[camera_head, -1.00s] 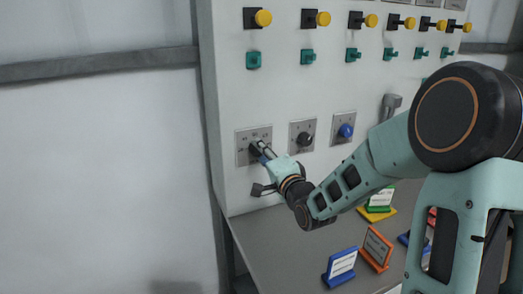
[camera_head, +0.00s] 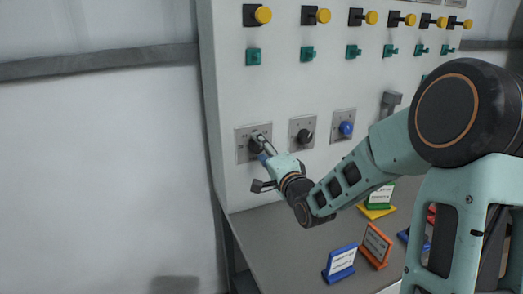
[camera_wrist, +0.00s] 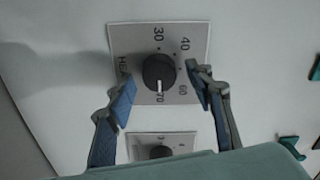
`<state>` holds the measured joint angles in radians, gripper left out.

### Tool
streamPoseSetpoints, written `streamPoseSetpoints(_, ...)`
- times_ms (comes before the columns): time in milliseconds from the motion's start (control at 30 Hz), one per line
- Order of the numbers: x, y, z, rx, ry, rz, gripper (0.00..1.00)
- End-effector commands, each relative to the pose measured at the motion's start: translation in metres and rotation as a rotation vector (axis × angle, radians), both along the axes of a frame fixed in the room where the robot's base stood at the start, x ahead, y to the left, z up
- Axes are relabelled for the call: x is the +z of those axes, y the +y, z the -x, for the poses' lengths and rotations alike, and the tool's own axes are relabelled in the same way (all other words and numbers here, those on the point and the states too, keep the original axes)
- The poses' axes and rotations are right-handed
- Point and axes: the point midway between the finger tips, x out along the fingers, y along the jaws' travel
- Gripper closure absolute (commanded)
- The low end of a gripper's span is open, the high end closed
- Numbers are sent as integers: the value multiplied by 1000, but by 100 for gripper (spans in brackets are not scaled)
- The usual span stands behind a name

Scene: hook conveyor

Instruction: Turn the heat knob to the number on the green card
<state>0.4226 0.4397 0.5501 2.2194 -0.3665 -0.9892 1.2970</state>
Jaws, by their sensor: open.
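The heat knob (camera_wrist: 159,72) is black and round on a grey plate (camera_wrist: 190,37) with part of the word HEAT. In the wrist view its white mark points down at 70. 30, 40 and 60 also show; the right finger covers part of the scale. In the head view the knob (camera_head: 255,147) is on the leftmost plate. My gripper (camera_wrist: 163,88) is open, its blue-padded fingers on either side of the knob with gaps; it also shows in the head view (camera_head: 262,146). The green card (camera_head: 381,196) stands on the shelf; its writing is too small to read.
A second black knob (camera_head: 305,137) and a blue knob (camera_head: 346,129) sit to the right on the panel. Blue (camera_head: 341,262) and orange (camera_head: 376,244) card stands are on the shelf below my arm. Yellow and green buttons line the panel above.

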Motion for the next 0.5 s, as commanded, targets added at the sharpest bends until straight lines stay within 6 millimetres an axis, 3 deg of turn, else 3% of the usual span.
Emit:
streamPoseSetpoints(233,1,-8,17,-2,-2,3,52)
streamPoseSetpoints(500,0,-30,68,-2,-1,3,52)
